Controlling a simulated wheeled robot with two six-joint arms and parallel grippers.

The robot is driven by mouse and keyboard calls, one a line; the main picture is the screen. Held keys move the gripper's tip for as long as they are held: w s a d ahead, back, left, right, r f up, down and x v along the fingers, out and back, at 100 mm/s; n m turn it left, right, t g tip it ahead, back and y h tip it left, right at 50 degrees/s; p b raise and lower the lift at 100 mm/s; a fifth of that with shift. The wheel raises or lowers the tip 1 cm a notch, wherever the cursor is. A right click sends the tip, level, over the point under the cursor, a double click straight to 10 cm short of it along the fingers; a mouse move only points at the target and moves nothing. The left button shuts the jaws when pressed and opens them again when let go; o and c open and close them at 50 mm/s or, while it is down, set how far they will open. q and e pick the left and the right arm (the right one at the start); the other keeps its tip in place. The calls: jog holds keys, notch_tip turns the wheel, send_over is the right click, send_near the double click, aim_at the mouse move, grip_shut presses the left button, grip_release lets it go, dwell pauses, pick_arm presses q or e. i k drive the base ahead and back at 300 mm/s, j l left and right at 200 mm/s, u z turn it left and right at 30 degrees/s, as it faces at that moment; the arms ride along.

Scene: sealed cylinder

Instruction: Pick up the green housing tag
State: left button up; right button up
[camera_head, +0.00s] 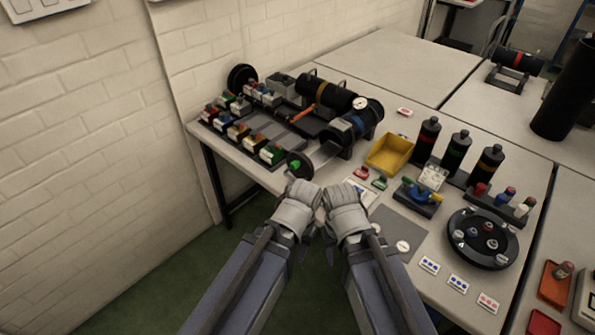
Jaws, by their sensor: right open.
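A small green tag (379,183) lies flat on the table in the head view, just right of a similar red tag (361,173). It looks like the green housing tag, though any lettering is too small to read. My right gripper (339,191) is open at the table's front edge, left of the green tag and apart from it. My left gripper (304,190) is close beside the right one, further left. Its fingers are too small and overlapped to tell their opening.
A yellow bin (390,153) stands behind the tags. A blue holder (418,197) with coloured pieces is to their right. A white card (358,192) and a grey mat (398,228) lie in front. Black cylinders (326,91) and a parts rack stand at the back left.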

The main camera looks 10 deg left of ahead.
aim_at(381, 183)
jog(key=z, duration=0.45)
jog(key=j+z, duration=0.15)
jog(key=z, duration=0.3)
jog(key=j+z, duration=0.2)
jog(key=z, duration=0.2)
jog(key=j+z, duration=0.15)
jog(key=z, duration=0.3)
jog(key=k+j+z, duration=0.1)
jog(key=z, duration=0.3)
jog(key=k+j+z, duration=0.7)
jog(key=k, duration=0.2)
jog(key=k+j, duration=0.25)
jog(key=k, duration=0.15)
jog(key=i+j, duration=0.15)
jog(key=j, duration=0.15)
jog(key=i+j, duration=0.15)
jog(key=j, duration=0.15)
